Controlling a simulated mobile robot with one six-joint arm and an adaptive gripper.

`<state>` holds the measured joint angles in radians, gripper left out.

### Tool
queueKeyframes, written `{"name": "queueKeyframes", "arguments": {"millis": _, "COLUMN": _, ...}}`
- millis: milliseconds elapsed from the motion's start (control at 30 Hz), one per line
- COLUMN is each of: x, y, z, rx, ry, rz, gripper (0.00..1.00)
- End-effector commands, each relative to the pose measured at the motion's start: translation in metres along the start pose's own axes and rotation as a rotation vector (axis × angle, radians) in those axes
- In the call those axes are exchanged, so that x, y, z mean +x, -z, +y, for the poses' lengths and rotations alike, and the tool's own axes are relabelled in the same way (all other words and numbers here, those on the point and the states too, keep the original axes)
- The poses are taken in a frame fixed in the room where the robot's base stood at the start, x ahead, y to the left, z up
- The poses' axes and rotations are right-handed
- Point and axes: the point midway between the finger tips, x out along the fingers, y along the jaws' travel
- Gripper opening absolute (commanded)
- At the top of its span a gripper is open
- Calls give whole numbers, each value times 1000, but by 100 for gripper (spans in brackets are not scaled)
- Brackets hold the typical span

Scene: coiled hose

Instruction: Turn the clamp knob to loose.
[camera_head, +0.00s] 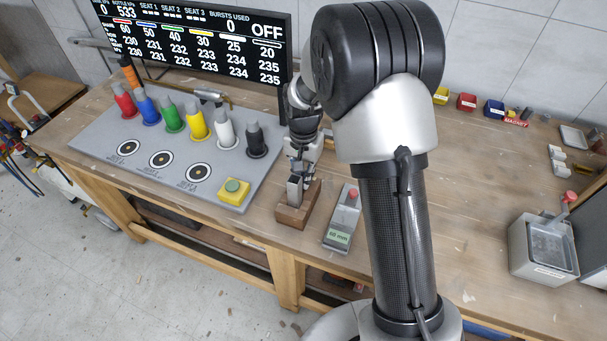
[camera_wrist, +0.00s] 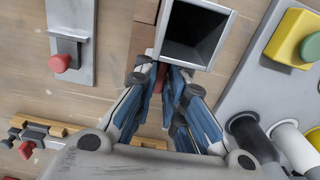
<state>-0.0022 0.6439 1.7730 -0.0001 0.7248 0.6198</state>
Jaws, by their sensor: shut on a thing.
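A small wooden block (camera_head: 290,218) stands on the bench and carries a square metal holder (camera_head: 294,190). In the wrist view the holder (camera_wrist: 229,27) shows its dark open mouth, with the wood (camera_wrist: 143,38) beside it. My gripper (camera_head: 298,166) points down at the holder's back side. Its blue-grey fingers (camera_wrist: 164,76) are closed in beside the holder's wall. A small reddish part, seemingly the clamp knob (camera_wrist: 162,72), shows between the fingertips. The fingers hide most of it, so its turn position cannot be read.
A grey device with a red button (camera_head: 348,205) stands right of the block. Left are a yellow box with a green button (camera_head: 234,191) and a grey board (camera_head: 105,150) with several coloured bottles. A metal bin (camera_head: 543,248) stands far right.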

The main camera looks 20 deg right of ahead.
Motion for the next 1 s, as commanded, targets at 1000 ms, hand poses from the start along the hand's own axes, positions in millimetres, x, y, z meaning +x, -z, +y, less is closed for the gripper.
{"name": "queueKeyframes", "arguments": {"millis": 1000, "x": -1, "y": 0, "z": 0, "rx": -782, "ry": 0, "rz": -1, "gripper": 0}}
